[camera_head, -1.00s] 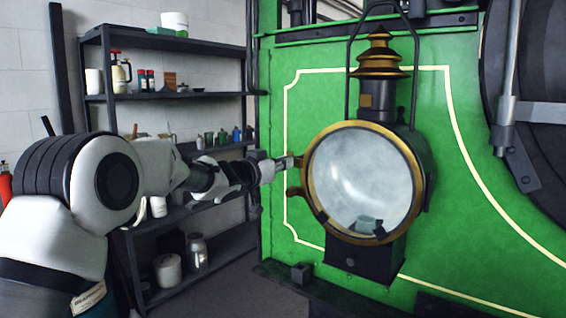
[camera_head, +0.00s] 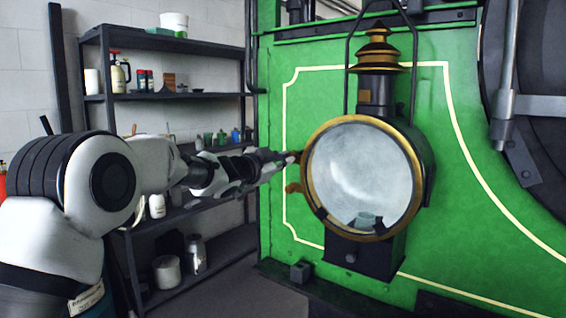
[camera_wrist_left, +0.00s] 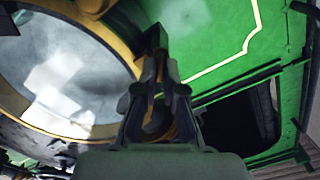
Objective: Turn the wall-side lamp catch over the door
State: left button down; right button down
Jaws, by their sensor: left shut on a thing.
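The lamp (camera_head: 362,180) has a brass rim, a pale round glass door and a brass chimney cap. It is mounted on the green engine front. My left gripper (camera_head: 294,157) reaches in from the left to the rim's left edge. In the left wrist view its two fingers (camera_wrist_left: 160,62) are closed together on the catch (camera_wrist_left: 154,38), a small dark and brass piece beside the rim. The fingers hide most of the catch. A brass lug (camera_head: 293,187) sticks out from the rim just below the gripper. My right gripper is out of view.
A dark shelf unit (camera_head: 170,97) with bottles, jars and tins stands at the left behind my arm. The green panel (camera_head: 325,85) lies close behind the lamp. A dark round part (camera_head: 540,70) with a bar is at the right.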

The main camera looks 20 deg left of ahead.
pick_arm(q)
jog(key=shift+d+f+m+b, duration=0.1)
jog(key=shift+m+b, duration=2.15)
jog(key=shift+m, duration=2.95)
jog(key=c, duration=1.3)
grip_release()
jog(key=shift+s, duration=0.2)
